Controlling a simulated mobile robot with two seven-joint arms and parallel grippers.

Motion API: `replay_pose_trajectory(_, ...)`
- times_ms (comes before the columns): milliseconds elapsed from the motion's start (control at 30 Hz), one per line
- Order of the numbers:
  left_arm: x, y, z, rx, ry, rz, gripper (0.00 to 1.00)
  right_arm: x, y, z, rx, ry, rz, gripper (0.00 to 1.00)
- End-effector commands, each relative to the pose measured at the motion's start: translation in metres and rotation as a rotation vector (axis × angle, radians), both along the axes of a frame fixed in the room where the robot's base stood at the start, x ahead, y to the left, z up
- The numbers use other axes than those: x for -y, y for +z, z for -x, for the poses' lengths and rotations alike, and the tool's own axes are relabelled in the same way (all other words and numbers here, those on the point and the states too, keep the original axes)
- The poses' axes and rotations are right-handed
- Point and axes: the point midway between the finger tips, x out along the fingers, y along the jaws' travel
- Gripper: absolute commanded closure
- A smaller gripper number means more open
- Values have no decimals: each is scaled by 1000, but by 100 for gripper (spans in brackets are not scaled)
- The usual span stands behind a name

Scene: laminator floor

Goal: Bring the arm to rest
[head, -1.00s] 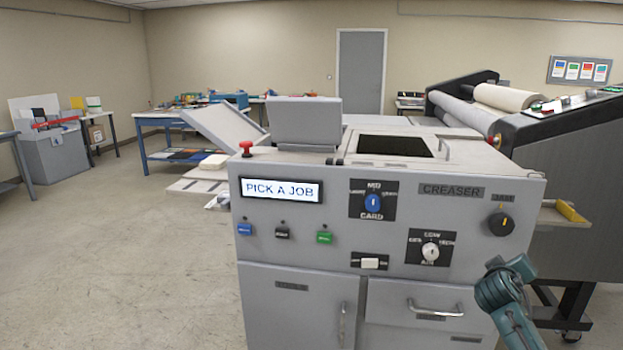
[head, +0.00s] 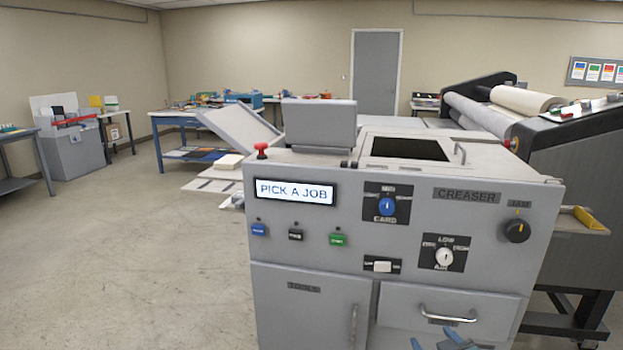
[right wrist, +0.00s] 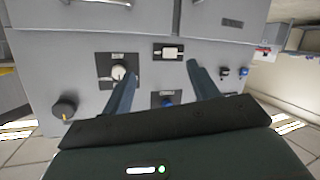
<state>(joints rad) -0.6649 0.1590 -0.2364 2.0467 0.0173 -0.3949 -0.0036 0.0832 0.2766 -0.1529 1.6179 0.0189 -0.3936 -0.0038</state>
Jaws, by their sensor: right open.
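The grey creaser machine (head: 300,235) stands in front of me, its display (head: 294,191) reading "PICK A JOB". My right gripper (head: 440,340) shows only as blue finger parts at the bottom edge of the head view, in front of the machine's drawer. In the right wrist view, the right gripper (right wrist: 160,70) is open with nothing between its fingers. That view shows the panel upside down, with the white air knob (right wrist: 119,72) beside one finger and a white switch (right wrist: 170,52) beyond the tips. My left gripper is not in view.
The drawer handle (head: 448,315) juts out close to the right gripper. A large roller machine (head: 575,150) stands at the right, with a small side shelf (head: 575,225). Open floor (head: 150,260) lies to the left. Worktables (head: 190,140) stand at the back.

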Motion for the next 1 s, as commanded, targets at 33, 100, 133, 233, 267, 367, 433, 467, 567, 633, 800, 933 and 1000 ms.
replay_pose_trajectory(33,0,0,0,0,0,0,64,-17,-26,32,-48,23,-22,40)
replay_pose_trajectory(100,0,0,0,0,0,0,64,-39,-51,75,-105,51,-54,40)
replay_pose_trajectory(133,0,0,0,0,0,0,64,-48,-60,94,-129,62,-69,40)
replay_pose_trajectory(233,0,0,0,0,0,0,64,-73,-82,154,-205,87,-121,40)
replay_pose_trajectory(267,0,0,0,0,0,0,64,-80,-86,171,-224,93,-137,40)
replay_pose_trajectory(367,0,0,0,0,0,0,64,-97,-94,218,-283,103,-182,40)
replay_pose_trajectory(433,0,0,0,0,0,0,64,-106,-96,241,-312,106,-207,40)
replay_pose_trajectory(467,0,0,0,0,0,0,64,-108,-96,249,-322,106,-216,40)
replay_pose_trajectory(567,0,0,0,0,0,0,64,-114,-96,266,-343,107,-233,40)
replay_pose_trajectory(633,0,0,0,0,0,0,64,-115,-95,270,-349,107,-239,40)
replay_pose_trajectory(800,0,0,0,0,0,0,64,-116,-96,271,-350,107,-239,40)
replay_pose_trajectory(933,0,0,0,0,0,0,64,-115,-96,271,-351,107,-238,50)
replay_pose_trajectory(1000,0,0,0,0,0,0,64,-115,-96,271,-351,107,-238,56)
